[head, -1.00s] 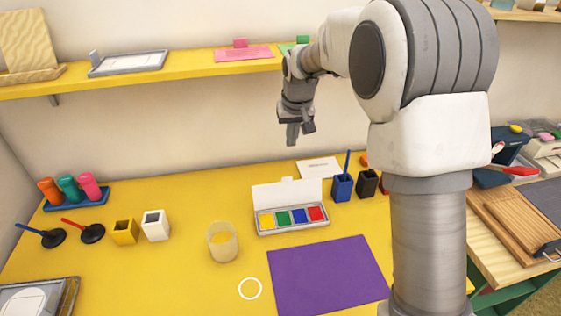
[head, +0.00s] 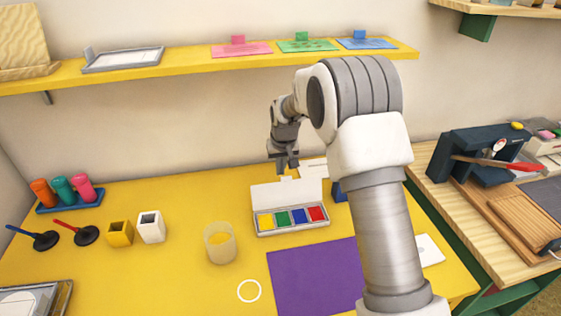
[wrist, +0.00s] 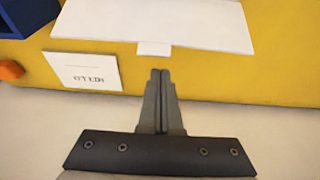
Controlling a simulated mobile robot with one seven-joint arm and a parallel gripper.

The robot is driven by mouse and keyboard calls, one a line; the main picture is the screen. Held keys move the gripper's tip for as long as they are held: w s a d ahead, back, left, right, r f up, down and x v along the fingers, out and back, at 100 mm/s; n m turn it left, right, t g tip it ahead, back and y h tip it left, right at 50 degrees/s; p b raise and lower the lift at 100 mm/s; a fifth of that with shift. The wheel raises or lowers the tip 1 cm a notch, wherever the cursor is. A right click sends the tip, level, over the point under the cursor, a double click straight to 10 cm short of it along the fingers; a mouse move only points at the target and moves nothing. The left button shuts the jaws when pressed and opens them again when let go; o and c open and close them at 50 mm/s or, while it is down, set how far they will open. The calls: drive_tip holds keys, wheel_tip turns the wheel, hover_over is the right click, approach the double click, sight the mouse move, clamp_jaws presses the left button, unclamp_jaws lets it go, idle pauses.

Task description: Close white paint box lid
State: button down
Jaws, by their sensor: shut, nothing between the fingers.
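The white paint box (head: 289,226) stands on the yellow table with its lid (head: 287,192) raised behind the tray. Yellow, green, blue and red pads show inside. In the wrist view, the back of the raised white lid (wrist: 160,22) fills the top middle, with a small tab (wrist: 153,49) on its edge. My gripper (head: 284,168) is shut and empty, above and behind the lid in the head view. In the wrist view, its fingertips (wrist: 160,74) point toward the tab and look apart from it; the exact gap is hard to tell.
A white card (wrist: 83,71) lies at the back of the table. A blue holder (head: 339,192), partly hidden by my arm, stands right of the box. A purple mat (head: 312,277) and a clear cup (head: 220,243) are in front. A yellow shelf (head: 190,67) runs along the wall.

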drive_tip(key=shift+s+d+r, duration=0.15)
drive_tip(key=shift+s+r, duration=0.2)
drive_tip(key=shift+s, duration=0.35)
drive_tip(key=shift+s+d+r, duration=0.15)
drive_tip(key=shift+s+r, duration=0.15)
drive_tip(key=shift+s, duration=0.35)
drive_tip(key=shift+s+b, duration=0.1)
drive_tip(key=shift+b, duration=0.45)
